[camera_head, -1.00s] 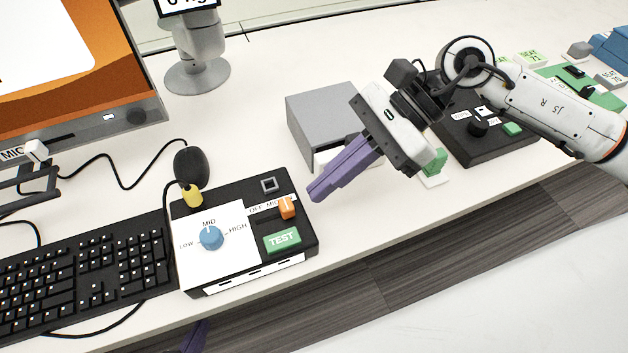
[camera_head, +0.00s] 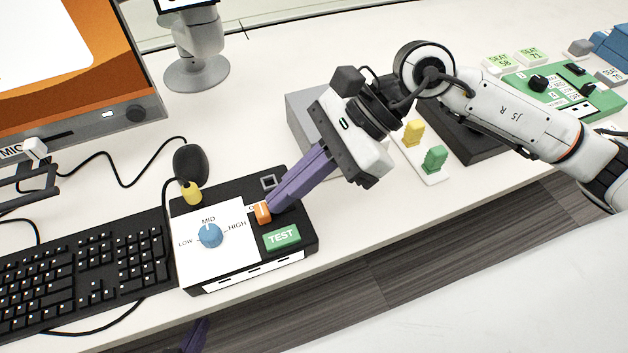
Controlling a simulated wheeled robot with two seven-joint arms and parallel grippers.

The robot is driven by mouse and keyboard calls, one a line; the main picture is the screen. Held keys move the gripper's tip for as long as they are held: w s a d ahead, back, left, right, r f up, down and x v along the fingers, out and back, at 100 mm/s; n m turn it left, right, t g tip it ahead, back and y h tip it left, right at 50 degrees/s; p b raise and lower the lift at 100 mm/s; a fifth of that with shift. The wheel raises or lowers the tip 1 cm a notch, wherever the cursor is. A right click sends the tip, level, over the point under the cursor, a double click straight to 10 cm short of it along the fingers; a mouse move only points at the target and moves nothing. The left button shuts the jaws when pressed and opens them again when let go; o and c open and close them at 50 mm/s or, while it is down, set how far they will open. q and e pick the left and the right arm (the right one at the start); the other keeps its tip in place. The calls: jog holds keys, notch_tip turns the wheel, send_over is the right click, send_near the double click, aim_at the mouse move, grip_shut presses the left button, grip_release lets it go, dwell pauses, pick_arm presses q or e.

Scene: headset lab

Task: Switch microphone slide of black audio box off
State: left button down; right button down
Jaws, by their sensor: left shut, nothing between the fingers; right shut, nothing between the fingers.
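The black audio box (camera_head: 308,222) lies on the desk in front of the monitor. Its orange microphone slide (camera_head: 262,213) sits toward the left part of its slot, close to the white panel. A blue knob (camera_head: 209,235) points to MID, and a green TEST button (camera_head: 282,237) is below the slide. My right gripper (camera_head: 274,204) is shut and empty, with its purple fingertips at the right side of the orange slide, seemingly touching it. The fingers hide most of the slot and its label. My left gripper (camera_head: 197,335) shows only as a purple piece at the bottom edge, shut.
A grey box (camera_head: 297,112), yellow and green pieces (camera_head: 434,158) and a green box (camera_head: 590,98) stand to the right. The desk's front edge is close below.

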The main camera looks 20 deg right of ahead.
jog(key=shift+d+f+b, duration=0.2)
jog(key=shift+d+b, duration=0.15)
jog(key=shift+d, duration=0.1)
jog(key=d+b, duration=0.1)
jog(key=d, duration=0.2)
jog(key=shift+w+d+f+b, duration=0.1)
jog(key=shift+d+f+b, duration=0.05)
jog(key=shift+b, duration=0.25)
jog(key=v, duration=1)
jog(key=shift+r+p, duration=0.35)
jog(key=shift+p, duration=0.05)
